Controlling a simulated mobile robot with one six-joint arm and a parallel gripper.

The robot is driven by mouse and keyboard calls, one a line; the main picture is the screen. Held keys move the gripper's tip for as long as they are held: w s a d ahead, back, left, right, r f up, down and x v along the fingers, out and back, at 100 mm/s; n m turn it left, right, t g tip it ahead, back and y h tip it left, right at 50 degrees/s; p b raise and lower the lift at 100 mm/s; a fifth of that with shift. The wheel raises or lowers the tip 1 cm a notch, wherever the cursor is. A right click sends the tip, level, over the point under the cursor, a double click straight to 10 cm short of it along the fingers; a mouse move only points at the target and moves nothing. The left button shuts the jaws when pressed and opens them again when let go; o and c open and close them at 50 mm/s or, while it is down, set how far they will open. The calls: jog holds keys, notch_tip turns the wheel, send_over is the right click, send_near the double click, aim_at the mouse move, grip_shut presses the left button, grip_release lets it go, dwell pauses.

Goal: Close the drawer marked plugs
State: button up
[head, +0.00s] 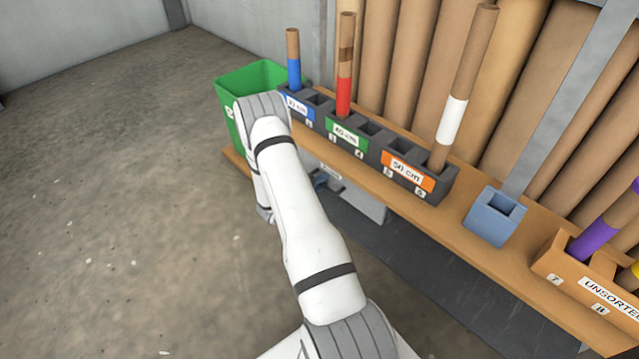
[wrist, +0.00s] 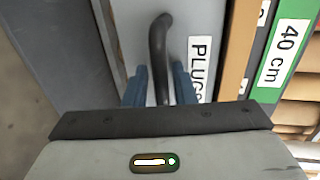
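The plugs drawer (head: 365,203) is a grey box below the wooden shelf in the head view, partly hidden by my arm. It juts out from under the shelf. In the wrist view its pale front (wrist: 205,25) carries a label reading "PLUGS", partly cut off by my gripper. A dark curved handle (wrist: 158,45) stands out from that front. My gripper (wrist: 160,85) has its blue fingers on either side of the handle, with narrow gaps visible beside it. In the head view my gripper is mostly hidden behind my arm.
The wooden shelf (head: 455,225) above the drawer holds a dark rack (head: 440,185) with tubes, a blue holder (head: 493,217) and an orange unsorted box (head: 570,262). A green bin (head: 228,100) stands at the far end. The floor (head: 110,190) at left is clear.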

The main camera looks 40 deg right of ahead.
jog(key=shift+a+r, duration=0.1)
jog(key=shift+r, duration=0.05)
dwell(0.3)
jog(key=p+v, duration=0.2)
jog(key=v, duration=0.5)
jog(key=shift+a, duration=0.35)
jog(key=shift+r, duration=0.15)
jog(key=s+a+r+m+g+y+p, duration=0.25)
jog(key=r+m+p, duration=0.3)
jog(key=r, duration=0.65)
jog(key=s+a+r+m+g+y+p, duration=0.1)
jog(key=s+r+m+p, duration=0.3)
jog(key=r+m, duration=0.5)
jog(key=s+a+r+m+g+y+p, duration=0.25)
jog(key=r+m+p, duration=0.25)
jog(key=r, duration=0.9)
jog(key=s+a+r+m+t+y+p, duration=0.2)
jog(key=s+a+r+m+y+p, duration=0.1)
jog(key=r, duration=0.6)
jog(key=s+a+r+m+t+y+p, duration=0.2)
jog(key=s+a+r+m+y+p, duration=0.1)
jog(key=s+a+r+m+p, duration=0.3)
jog(key=s+a+r+m+t+y+p, duration=0.2)
jog(key=s+a+r+m+p, duration=0.3)
jog(key=a+r+m, duration=0.3)
notch_tip(320, 180, up, 5)
jog(key=shift+a+f+m+y+p, duration=0.15)
jog(key=shift+a+m+y+p, duration=0.15)
jog(key=shift+m+y, duration=0.4)
